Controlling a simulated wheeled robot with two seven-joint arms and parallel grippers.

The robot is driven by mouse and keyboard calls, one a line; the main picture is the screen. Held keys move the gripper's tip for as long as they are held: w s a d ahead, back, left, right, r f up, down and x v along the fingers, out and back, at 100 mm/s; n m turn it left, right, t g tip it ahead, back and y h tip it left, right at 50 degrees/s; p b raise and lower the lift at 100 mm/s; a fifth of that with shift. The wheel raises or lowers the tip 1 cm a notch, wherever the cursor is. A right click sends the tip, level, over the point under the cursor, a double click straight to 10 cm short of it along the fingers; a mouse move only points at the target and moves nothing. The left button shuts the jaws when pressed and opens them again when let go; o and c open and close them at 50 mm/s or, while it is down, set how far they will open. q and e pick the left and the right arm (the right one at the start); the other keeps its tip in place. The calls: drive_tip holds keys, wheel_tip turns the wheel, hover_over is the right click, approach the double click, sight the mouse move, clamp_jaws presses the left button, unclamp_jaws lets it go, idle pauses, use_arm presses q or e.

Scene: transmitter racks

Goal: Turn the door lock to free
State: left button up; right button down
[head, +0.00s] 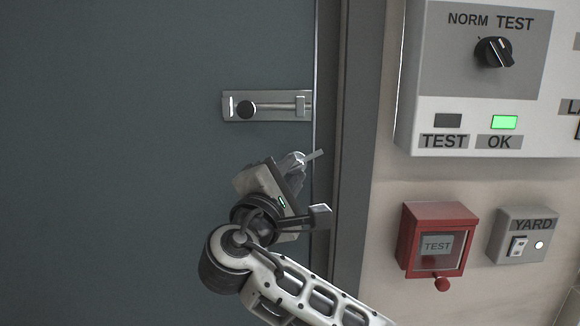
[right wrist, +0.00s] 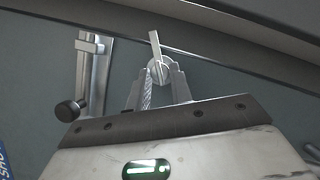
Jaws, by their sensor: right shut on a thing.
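The door lock (right wrist: 155,46) is a small round metal piece with a pale flat bar, on the grey-green door near its right edge. Its bar also shows in the head view (head: 315,154), sticking out to the right and slightly up past my fingers. My right gripper (right wrist: 159,82) is shut on the lock, one finger on each side of its round part. In the head view my right gripper (head: 296,164) reaches up to it from below. The fingers partly cover the lock, and any marking around it cannot be read. My left gripper is out of view.
A slide bolt (head: 278,106) with a dark knob is on the door (head: 120,160) just above. A grey lever-like piece (head: 319,216) is close beside my right wrist. A control panel (head: 440,90), red TEST box (head: 432,212) and YARD switch box (head: 502,247) are at right.

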drive_tip(key=shift+d+n+t+p, duration=0.1)
drive_tip(key=shift+n+t+p, duration=0.3)
drive_tip(key=shift+n, duration=0.7)
drive_tip(key=n+t+y+p, duration=0.1)
drive_tip(key=n, duration=0.2)
drive_tip(key=shift+n, duration=0.3)
drive_tip(key=shift+d+f+n+t+y+p, duration=0.15)
drive_tip(key=shift+n+t+y+p, duration=0.4)
drive_tip(key=shift+n, duration=0.65)
drive_tip(key=n+y+p, duration=0.1)
drive_tip(key=n+y, duration=0.1)
drive_tip(key=n, duration=0.1)
drive_tip(key=shift+d+n, duration=0.1)
drive_tip(key=shift+n, duration=0.2)
drive_tip(key=n+t+y, duration=0.1)
drive_tip(key=n+y, duration=0.1)
drive_tip(key=n, duration=0.2)
drive_tip(key=shift+d+f, duration=0.1)
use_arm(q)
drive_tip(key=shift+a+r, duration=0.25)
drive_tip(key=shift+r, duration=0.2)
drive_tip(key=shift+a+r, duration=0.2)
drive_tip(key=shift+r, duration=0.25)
use_arm(e)
drive_tip(key=shift+n+y, duration=0.35)
drive_tip(key=shift+n, duration=0.25)
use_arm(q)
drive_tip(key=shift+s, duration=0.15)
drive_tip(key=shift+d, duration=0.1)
